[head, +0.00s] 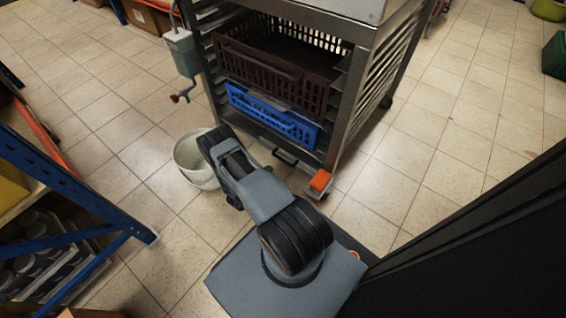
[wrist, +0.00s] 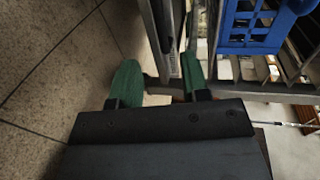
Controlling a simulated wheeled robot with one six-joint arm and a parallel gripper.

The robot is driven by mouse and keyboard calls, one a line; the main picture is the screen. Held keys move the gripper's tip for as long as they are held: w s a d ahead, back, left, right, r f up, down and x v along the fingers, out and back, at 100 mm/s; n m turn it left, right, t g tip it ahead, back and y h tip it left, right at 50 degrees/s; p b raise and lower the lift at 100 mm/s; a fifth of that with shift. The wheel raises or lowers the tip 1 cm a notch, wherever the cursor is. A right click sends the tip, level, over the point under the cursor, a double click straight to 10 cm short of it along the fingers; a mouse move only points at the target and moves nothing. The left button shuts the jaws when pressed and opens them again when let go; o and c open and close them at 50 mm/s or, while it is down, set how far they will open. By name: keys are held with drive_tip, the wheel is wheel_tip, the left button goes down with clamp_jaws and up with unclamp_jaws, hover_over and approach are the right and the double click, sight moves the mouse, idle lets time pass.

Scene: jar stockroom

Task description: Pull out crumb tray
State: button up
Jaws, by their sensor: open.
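The crumb tray appears to be the low dark tray (head: 262,138) at the bottom of the metal rack, below the blue crate. A dark bar handle (head: 285,157) shows at its front in the head view. My gripper (wrist: 160,80) is open in the wrist view, with its two green fingers apart. A grey metal edge with a dark strip (wrist: 168,45) lies between and beyond the fingers; I cannot tell whether it is the tray's front or touches a finger.
The metal rack (head: 345,110) holds a brown crate (head: 262,70) and a blue crate (head: 268,118), also in the wrist view (wrist: 255,35). A white bucket (head: 190,160) stands left of my arm. An orange block (head: 320,181) is at the rack's front right corner. Blue shelving (head: 75,190) stands left.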

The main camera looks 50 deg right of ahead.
sight(283, 160)
drive_tip(key=b+x, duration=0.3)
drive_tip(key=x, duration=0.8)
drive_tip(key=shift+d+b, duration=0.25)
drive_tip(key=shift+b, duration=0.05)
drive_tip(key=shift+c, duration=0.3)
clamp_jaws()
